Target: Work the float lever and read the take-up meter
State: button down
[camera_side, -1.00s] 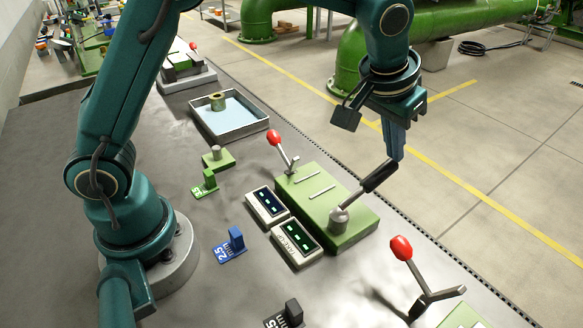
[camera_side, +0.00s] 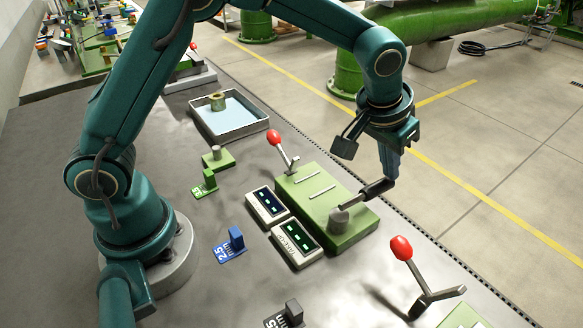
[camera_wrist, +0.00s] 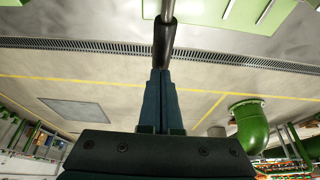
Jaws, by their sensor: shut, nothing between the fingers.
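A lever with a black grip (camera_side: 376,188) sticks out from a grey round post (camera_side: 339,219) on a green block (camera_side: 316,197). It lies nearly flat, tilted slightly up. My gripper (camera_side: 389,175) is shut and empty, its tips at the outer end of the grip, apparently touching it. In the wrist view the shut fingers (camera_wrist: 161,75) meet the dark grip (camera_wrist: 163,45) end-on. The take-up meter (camera_side: 297,243) is a white box with lit green digits beside the block, too small to read.
A red-knobbed lever (camera_side: 274,138) stands at the block's far end, and another (camera_side: 401,248) at front right. Blue (camera_side: 232,243), green (camera_side: 206,183) and black (camera_side: 291,314) gauge pieces lie on the table. A tray (camera_side: 230,120) stands behind. The table edge is close by the block.

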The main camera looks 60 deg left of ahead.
aim_at(385, 180)
jog(key=shift+f, duration=0.35)
jog(key=shift+r, duration=0.15)
jog(key=shift+s+r, duration=0.15)
jog(key=shift+r, duration=1.1)
jog(key=shift+s+r, duration=0.1)
jog(key=shift+r, duration=1.1)
notch_tip(385, 180, up, 7)
jog(key=shift+s, duration=0.2)
jog(key=shift+a, duration=0.1)
